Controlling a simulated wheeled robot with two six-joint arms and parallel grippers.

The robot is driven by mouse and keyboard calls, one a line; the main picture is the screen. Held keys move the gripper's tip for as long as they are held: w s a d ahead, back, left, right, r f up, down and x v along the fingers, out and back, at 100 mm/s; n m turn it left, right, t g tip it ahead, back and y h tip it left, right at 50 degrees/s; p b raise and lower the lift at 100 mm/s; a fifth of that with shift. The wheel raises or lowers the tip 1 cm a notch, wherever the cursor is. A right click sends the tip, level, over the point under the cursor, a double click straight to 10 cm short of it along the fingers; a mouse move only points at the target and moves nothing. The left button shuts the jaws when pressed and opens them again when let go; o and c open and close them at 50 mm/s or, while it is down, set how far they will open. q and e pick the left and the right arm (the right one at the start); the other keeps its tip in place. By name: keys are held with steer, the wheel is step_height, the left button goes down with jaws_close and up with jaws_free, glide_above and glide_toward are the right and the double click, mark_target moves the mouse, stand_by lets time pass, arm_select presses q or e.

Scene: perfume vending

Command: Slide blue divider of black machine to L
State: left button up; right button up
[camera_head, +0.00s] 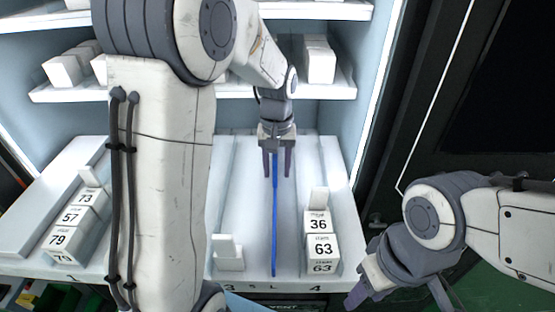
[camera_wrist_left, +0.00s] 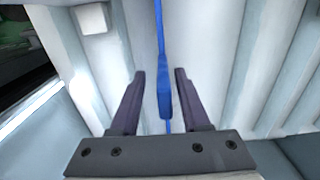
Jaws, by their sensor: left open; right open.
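The blue divider (camera_head: 275,225) is a long thin strip on the white lower shelf of the black machine (camera_head: 425,110). Its front end is just above the L mark (camera_head: 276,287) on the shelf's front edge; the S mark (camera_head: 252,287) is to its left. My left gripper (camera_head: 279,172) is open at the divider's back end, with one finger on each side. In the left wrist view the divider's thicker blue end (camera_wrist_left: 165,101) lies between the open fingers (camera_wrist_left: 160,90), with gaps on both sides. My right gripper (camera_head: 400,295) is open and empty at lower right, outside the shelf.
White boxes marked 36 and 63 (camera_head: 322,247) stand right of the divider. A plain white box (camera_head: 228,252) stands to its left. More numbered boxes (camera_head: 73,228) are at far left. An upper shelf (camera_head: 335,86) lies above and behind. My left arm hides part of the lower shelf.

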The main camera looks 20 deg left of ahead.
arm_select(q)
step_height(320, 180, up, 9)
steer(key=shift+f+b, duration=0.15)
steer(key=shift+b, duration=0.75)
steer(key=shift+r, duration=0.7)
arm_select(e)
steer(key=shift+f, duration=1)
